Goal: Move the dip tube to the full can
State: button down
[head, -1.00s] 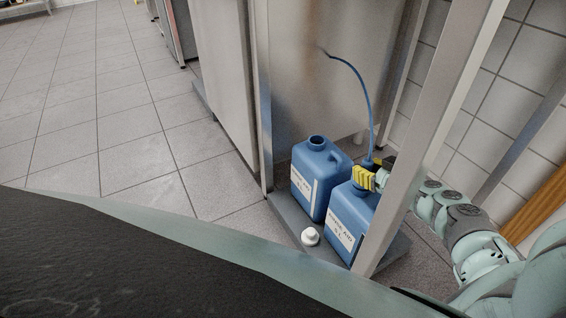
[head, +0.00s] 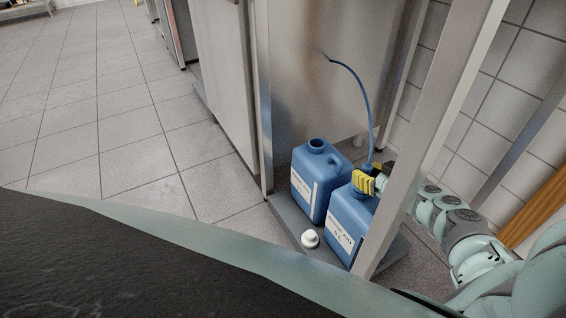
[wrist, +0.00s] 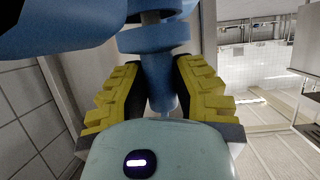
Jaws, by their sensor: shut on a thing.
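The dip tube (wrist: 158,76) is blue, with a ringed collar, and sits between my gripper's yellow fingers in the wrist view. In the head view my gripper (head: 364,184) is shut on it at the mouth of the right blue can (head: 345,222). A thin blue hose (head: 364,95) arcs from the metal panel down to it. My gripper hides that can's mouth, so I cannot tell how far the tube is inside. The left blue can (head: 310,180) stands upright with its mouth open and uncovered. I cannot see which can is full.
Both cans stand on a low grey tray (head: 284,213), with a white cap (head: 310,238) near its front edge. A metal post (head: 430,125) stands in front of my arm. The metal panel (head: 300,90) is behind, and tiled floor (head: 110,150) lies open at left.

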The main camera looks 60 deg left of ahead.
jog(key=shift+f, duration=0.45)
dwell(0.3)
jog(key=c, duration=0.8)
grip_release()
jog(key=shift+d, duration=0.1)
jog(key=v, duration=1)
jog(key=shift+d, duration=0.2)
jog(key=shift+v, duration=0.8)
jog(key=shift+s, duration=0.1)
